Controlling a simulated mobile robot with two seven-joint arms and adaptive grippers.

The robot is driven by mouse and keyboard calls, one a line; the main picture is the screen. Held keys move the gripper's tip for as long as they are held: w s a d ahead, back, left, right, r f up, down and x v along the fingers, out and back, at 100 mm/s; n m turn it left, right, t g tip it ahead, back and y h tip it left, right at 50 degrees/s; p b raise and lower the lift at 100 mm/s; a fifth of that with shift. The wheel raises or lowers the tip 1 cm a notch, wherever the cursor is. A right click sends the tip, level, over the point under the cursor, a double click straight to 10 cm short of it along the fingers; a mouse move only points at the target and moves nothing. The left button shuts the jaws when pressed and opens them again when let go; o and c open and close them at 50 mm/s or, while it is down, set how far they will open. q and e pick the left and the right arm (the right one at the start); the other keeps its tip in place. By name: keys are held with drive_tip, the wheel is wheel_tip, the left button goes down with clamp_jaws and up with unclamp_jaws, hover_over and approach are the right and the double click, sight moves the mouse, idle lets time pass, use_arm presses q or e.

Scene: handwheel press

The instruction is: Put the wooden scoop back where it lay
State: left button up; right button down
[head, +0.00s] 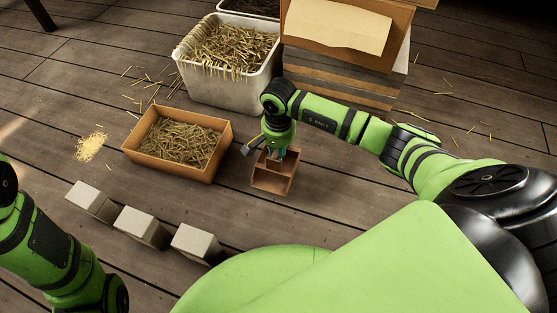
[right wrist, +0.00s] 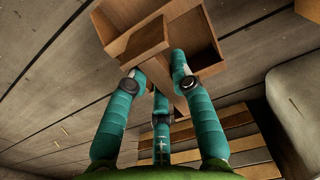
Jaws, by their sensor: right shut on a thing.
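The wooden scoop (head: 284,187) is a small brown box-like piece with open hollows. It is in the middle of the head view, under my right gripper (head: 274,155). In the right wrist view the scoop (right wrist: 194,38) is at the top, and the teal fingers (right wrist: 156,72) of my right gripper are shut around its narrow wooden part. The fingers partly hide that part. I cannot tell whether the scoop touches the floor. My left arm shows at the lower left of the head view, but its gripper fingers are out of view.
An orange-brown box of straw (head: 127,151) stands left of the scoop, and a white bin of straw (head: 232,96) behind. A wooden cabinet (head: 340,83) is at the back right. Several pale blocks (head: 142,226) stand in front. A small grain pile (head: 91,147) lies left. Bare floor surrounds the scoop.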

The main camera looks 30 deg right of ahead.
sight(268, 175)
drive_tip(key=shift+f+b, duration=1.65)
drive_tip(key=shift+f, duration=0.55)
drive_tip(key=c, duration=1.1)
unclamp_jaws()
drive_tip(key=shift+r, duration=0.15)
